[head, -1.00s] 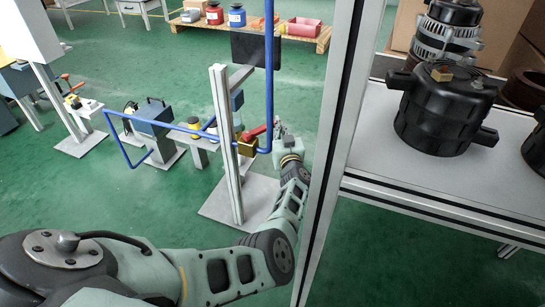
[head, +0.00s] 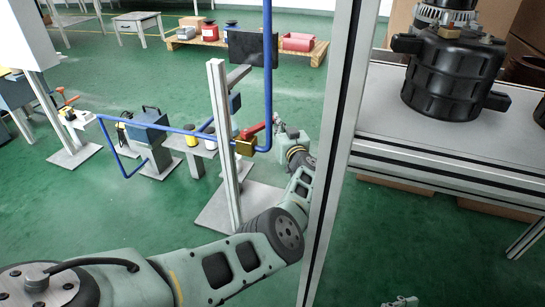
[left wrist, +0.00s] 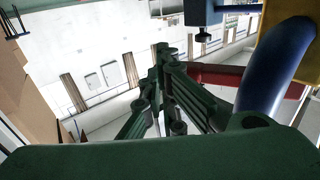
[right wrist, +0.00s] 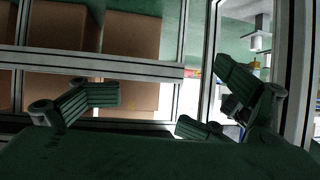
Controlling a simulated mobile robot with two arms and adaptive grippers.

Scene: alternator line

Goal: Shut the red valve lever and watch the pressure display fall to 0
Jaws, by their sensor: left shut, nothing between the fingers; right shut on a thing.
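The red valve lever (head: 255,130) slants up to the right from a brass valve (head: 245,147) on the blue pipe. In the left wrist view the lever (left wrist: 225,76) crosses behind the blue pipe, at the right of the fingers. My left gripper (head: 279,124) is at the lever's right end; its fingers (left wrist: 160,55) are shut with nothing between them. I cannot tell whether they touch the lever. A dark panel (head: 252,48), perhaps the pressure display, stands above; no reading shows. My right gripper (right wrist: 150,108) has its fingers apart, with no held thing visible.
A metal post (head: 222,140) stands left of the valve. An upright frame profile (head: 335,150) is close on the right, beside a shelf (head: 385,112) bearing a black housing (head: 452,75). Green floor is open at front left.

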